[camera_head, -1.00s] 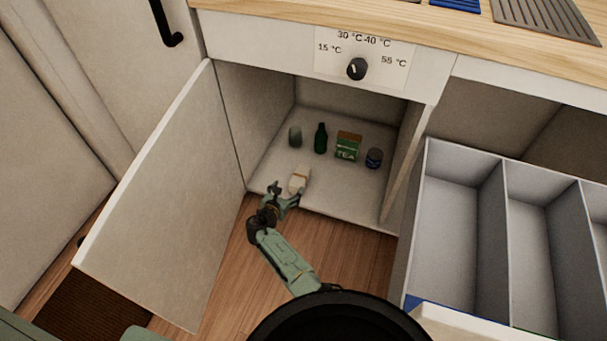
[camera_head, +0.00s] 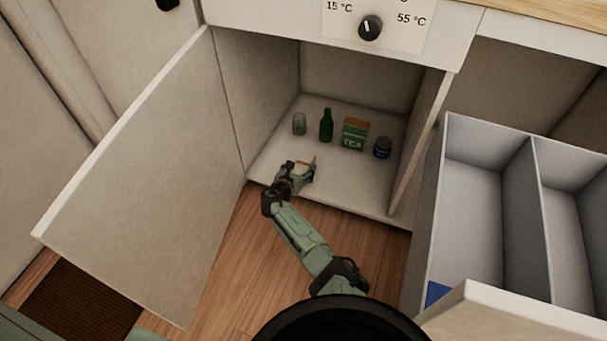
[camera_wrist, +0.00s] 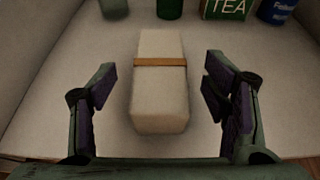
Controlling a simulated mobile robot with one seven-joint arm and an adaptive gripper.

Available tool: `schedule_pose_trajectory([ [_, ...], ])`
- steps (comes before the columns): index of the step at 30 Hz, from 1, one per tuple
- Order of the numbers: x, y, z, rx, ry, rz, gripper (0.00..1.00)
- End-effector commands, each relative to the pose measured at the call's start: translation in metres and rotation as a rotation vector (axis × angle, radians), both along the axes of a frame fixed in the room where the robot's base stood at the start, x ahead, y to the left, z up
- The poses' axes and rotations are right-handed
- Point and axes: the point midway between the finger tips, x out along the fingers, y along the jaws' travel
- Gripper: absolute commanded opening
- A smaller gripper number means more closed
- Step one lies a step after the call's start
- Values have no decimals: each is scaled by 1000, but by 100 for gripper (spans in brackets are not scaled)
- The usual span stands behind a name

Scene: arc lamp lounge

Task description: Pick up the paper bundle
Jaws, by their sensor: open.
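The paper bundle (camera_wrist: 161,100) is a cream block with an orange-brown band around it. It lies on the cabinet floor (camera_wrist: 70,70) near the front edge. In the wrist view it sits between the fingers of my gripper (camera_wrist: 162,98), with a gap on each side and its far end reaching beyond the fingertips. My gripper is open and touches neither side of it. In the head view my gripper (camera_head: 300,172) is inside the cabinet's front opening and hides most of the bundle (camera_head: 310,163).
Behind the bundle stand a grey glass (camera_head: 299,124), a green bottle (camera_head: 326,126), a green tea box (camera_head: 354,134) and a blue tin (camera_head: 383,148). The open cabinet door (camera_head: 140,180) is at left. A pulled-out divided drawer (camera_head: 470,220) is at right.

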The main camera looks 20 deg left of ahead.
Motion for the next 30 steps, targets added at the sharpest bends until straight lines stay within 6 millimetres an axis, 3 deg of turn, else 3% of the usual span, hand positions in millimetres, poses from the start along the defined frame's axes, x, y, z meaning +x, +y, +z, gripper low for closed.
schedule_pose_trajectory([
  [1,6,0,-8,0,-1,0,69],
  [6,16,-1,-9,1,0,0,69],
  [15,17,-1,-7,1,2,0,68],
  [30,17,-1,-8,1,1,0,35],
])
